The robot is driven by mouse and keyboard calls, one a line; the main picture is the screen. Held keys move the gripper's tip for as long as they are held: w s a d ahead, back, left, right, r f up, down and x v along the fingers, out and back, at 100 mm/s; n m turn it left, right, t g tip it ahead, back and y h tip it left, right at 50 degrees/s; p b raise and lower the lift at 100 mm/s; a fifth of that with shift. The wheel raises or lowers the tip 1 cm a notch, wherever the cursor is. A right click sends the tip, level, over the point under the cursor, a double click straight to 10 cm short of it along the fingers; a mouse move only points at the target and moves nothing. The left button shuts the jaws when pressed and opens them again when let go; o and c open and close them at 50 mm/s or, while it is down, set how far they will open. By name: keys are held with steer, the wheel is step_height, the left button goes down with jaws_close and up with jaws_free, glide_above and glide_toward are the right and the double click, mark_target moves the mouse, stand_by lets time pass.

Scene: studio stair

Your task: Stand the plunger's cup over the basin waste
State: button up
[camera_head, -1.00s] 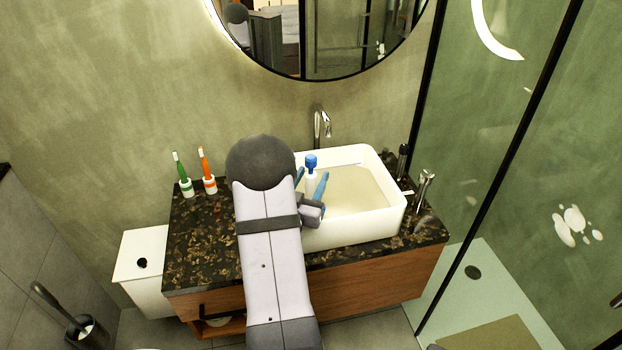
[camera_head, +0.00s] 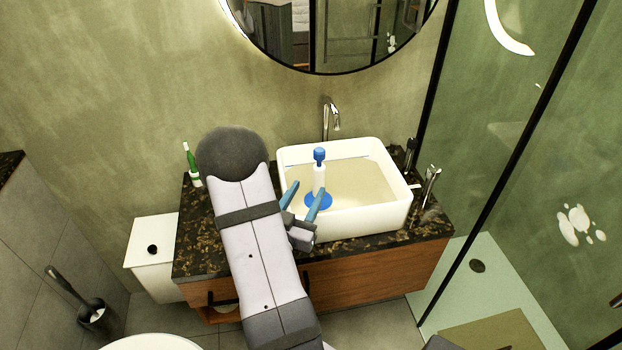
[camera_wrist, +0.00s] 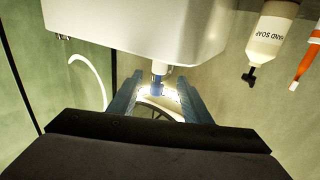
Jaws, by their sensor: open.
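The plunger stands upright in the white basin (camera_head: 376,222), its blue cup (camera_head: 318,201) down on the basin floor. Its white handle (camera_head: 319,177) rises to a blue knob (camera_head: 319,154). The basin waste is not visible; I cannot tell whether the cup covers it. My gripper (camera_head: 308,187) is open, its blue fingers in front of and to the left of the handle, apart from it. In the wrist view, the fingers (camera_wrist: 154,88) are spread, with the plunger's knob (camera_wrist: 158,87) seen between them.
A chrome tap (camera_head: 331,118) stands behind the basin. A hand soap bottle (camera_wrist: 269,38) and an orange toothbrush (camera_wrist: 307,62) show in the wrist view. A glass shower screen is at right.

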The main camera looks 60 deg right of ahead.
steer(key=shift+p+v, duration=1)
steer(key=shift+p, duration=0.55)
steer(key=shift+s, duration=0.1)
steer(key=w+a+n+t+y+p, duration=0.2)
steer(key=w+a+n+t+y, duration=0.15)
steer(key=w, duration=0.55)
steer(key=w+a+f+n+y, duration=0.1)
steer(key=w+a+y, duration=0.15)
steer(key=a, duration=0.35)
steer(key=w+a+f+n+y+p, duration=0.1)
steer(key=w+a+n+y, duration=0.1)
steer(key=a+y, duration=0.3)
steer(key=w+a+f+n+y, duration=0.1)
steer(key=w+a+y, duration=0.15)
steer(key=a, duration=0.35)
steer(key=s+a+r+n+g+y+p, duration=0.1)
steer(key=s+a+n+g+y, duration=0.15)
steer(key=a, duration=0.35)
steer(key=s+a+r+n+g+y, duration=0.1)
steer(key=s+a+n, duration=0.1)
steer(key=s+a, duration=0.3)
steer(key=s+a+r+n+g, duration=0.3)
steer(key=s+r+g, duration=0.1)
steer(key=s, duration=0.6)
step_height(320, 180, down, 40)
steer(key=b, duration=3.9)
steer(key=shift+a+y, duration=0.15)
steer(key=shift+y, duration=0.15)
